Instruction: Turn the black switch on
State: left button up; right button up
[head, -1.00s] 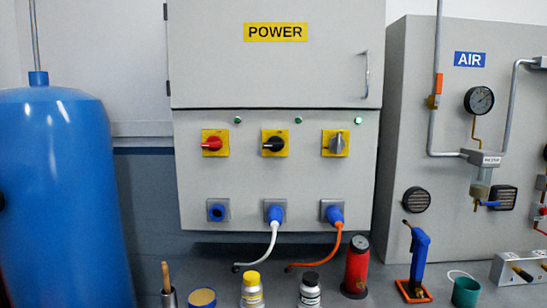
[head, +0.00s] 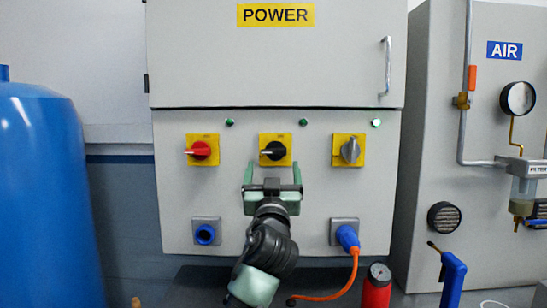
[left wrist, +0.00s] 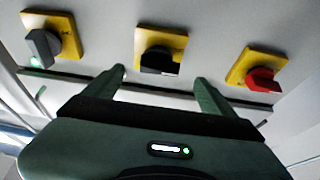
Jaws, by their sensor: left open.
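The black switch (head: 273,150) sits on a yellow plate in the middle of the row on the grey power box; its handle lies sideways, pointing left. It also shows in the left wrist view (left wrist: 160,63). My left gripper (head: 272,170) is open and empty just below the switch, one finger toward each side of it. In the left wrist view the fingertips (left wrist: 160,76) straddle the switch's position and appear apart from the handle; the exact depth gap is unclear. My right gripper is out of view.
A red switch (head: 199,150) is left of the black one and a grey switch (head: 350,150), handle upright, is right. A blue tank (head: 45,200) stands left, the air panel (head: 480,60) right.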

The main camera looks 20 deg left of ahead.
aim_at(273, 154)
pick_arm(q)
jog(key=w+r, duration=0.1)
jog(key=w+a+r+p, duration=0.1)
jog(key=w, duration=0.1)
jog(key=shift+r, duration=0.2)
jog(key=shift+w+a+r, duration=0.1)
jog(key=shift+w+a, duration=0.05)
jog(key=shift+w, duration=0.4)
jog(key=shift+w+a, duration=0.15)
jog(key=shift+w, duration=0.4)
jog(key=c, duration=1.4)
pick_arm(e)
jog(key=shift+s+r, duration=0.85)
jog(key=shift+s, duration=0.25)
